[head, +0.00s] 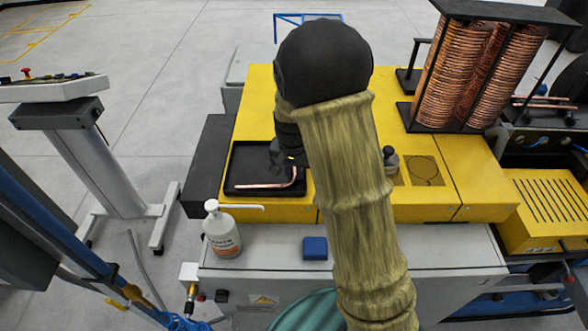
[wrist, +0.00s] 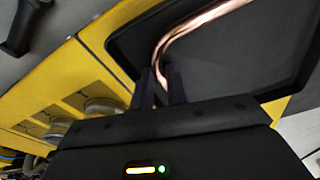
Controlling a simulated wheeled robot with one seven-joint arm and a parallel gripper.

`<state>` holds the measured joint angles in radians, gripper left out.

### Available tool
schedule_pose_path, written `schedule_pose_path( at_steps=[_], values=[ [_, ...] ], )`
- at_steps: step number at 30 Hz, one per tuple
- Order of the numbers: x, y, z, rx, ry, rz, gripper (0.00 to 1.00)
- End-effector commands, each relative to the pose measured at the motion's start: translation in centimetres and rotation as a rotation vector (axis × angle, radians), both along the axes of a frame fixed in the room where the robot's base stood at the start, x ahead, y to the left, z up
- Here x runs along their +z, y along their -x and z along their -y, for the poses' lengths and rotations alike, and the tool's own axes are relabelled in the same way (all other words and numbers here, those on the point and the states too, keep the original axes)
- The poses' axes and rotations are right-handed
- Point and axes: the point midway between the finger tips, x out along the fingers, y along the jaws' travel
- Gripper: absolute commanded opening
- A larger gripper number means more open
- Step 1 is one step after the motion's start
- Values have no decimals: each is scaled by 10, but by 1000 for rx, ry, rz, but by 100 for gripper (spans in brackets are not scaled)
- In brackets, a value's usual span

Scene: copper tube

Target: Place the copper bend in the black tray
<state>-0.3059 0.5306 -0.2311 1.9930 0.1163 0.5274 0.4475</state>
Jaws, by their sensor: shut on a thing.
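The copper bend (head: 265,185) is a thin, shiny tube with a curved end. In the head view it shows over the black tray (head: 237,160), its long leg pointing left and its bent end up at the right. My gripper (head: 291,161) is at that right end, partly hidden by my arm. In the wrist view, the dark fingers (wrist: 160,85) are shut on the end of the copper bend (wrist: 190,30), and the tube curves away over the tray floor (wrist: 245,60). I cannot tell whether the tube touches the tray floor.
The tray sits on a yellow workbench (head: 255,100). A white pump bottle (head: 222,232) and a blue block (head: 315,248) stand on the grey surface in front. Copper coils on a black rack (head: 468,75) stand at the right. A small round metal piece (head: 390,160) is right of my arm.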

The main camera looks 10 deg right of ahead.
Motion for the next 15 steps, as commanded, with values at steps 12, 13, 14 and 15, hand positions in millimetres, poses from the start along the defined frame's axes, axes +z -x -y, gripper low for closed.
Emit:
schedule_pose_path(
  at_steps=[12,13,14,15],
  values=[
    [0,0,0,0,0,0,24],
    [1,0,0,0,0,0,24],
    [2,0,0,0,0,1,24],
    [4,0,0,0,0,2,24]
  ],
)
